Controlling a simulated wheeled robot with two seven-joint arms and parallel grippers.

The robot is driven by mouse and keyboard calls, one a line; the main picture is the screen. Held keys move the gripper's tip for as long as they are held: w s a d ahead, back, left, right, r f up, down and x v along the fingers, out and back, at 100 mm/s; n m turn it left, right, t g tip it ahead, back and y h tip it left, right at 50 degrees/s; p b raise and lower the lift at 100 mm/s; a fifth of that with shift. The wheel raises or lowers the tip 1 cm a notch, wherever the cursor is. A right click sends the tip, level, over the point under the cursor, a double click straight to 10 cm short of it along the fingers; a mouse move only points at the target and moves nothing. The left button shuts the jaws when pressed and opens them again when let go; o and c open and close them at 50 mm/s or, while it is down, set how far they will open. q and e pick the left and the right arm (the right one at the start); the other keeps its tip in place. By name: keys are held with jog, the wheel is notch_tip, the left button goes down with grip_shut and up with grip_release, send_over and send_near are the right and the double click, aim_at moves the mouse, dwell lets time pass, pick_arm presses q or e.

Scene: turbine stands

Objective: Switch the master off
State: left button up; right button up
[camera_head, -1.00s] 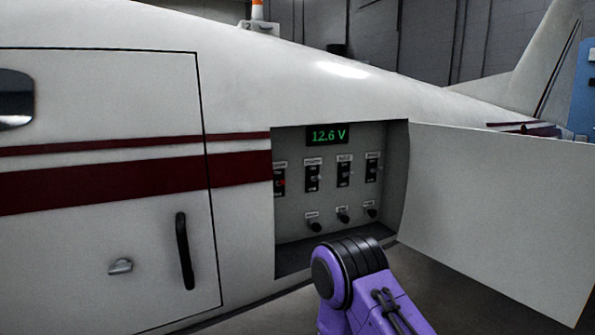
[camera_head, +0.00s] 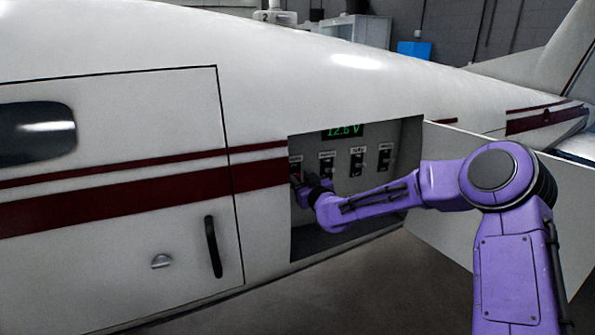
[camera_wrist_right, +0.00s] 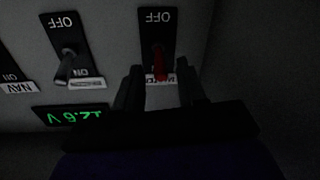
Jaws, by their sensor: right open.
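The switch with the red lever (camera_wrist_right: 160,66) sits on a black plate (camera_wrist_right: 157,24) in the right wrist view, which shows the panel upside down. OFF is printed at the plate's picture-top end, and the lever tip points away from it toward a partly hidden white label. In the head view this switch's plate (camera_head: 295,165) is at the left end of the upper row. My right gripper (camera_wrist_right: 158,78) is open, with one finger on each side of the red lever; contact is unclear. In the head view my right gripper (camera_head: 301,184) is inside the panel recess, partly blending with the dark switches.
Another switch (camera_wrist_right: 66,66) is beside the red one in the wrist view. A green voltage display (camera_head: 343,131) is above the row. The open panel door (camera_head: 450,215) stands right of the recess, behind my right arm. The aircraft's side surrounds the recess.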

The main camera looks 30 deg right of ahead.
jog(key=shift+w+d, duration=0.1)
jog(key=shift+w, duration=0.9)
grip_shut()
notch_tip(320, 180, down, 3)
jog(key=t+b, duration=0.4)
jog(key=b, duration=1.2)
jog(key=n+t+b, duration=0.1)
jog(key=t+b, duration=0.4)
jog(key=b, duration=1.1)
jog(key=shift+f+n+t+h, duration=0.2)
jog(key=shift+n+t+h, duration=0.1)
grip_release()
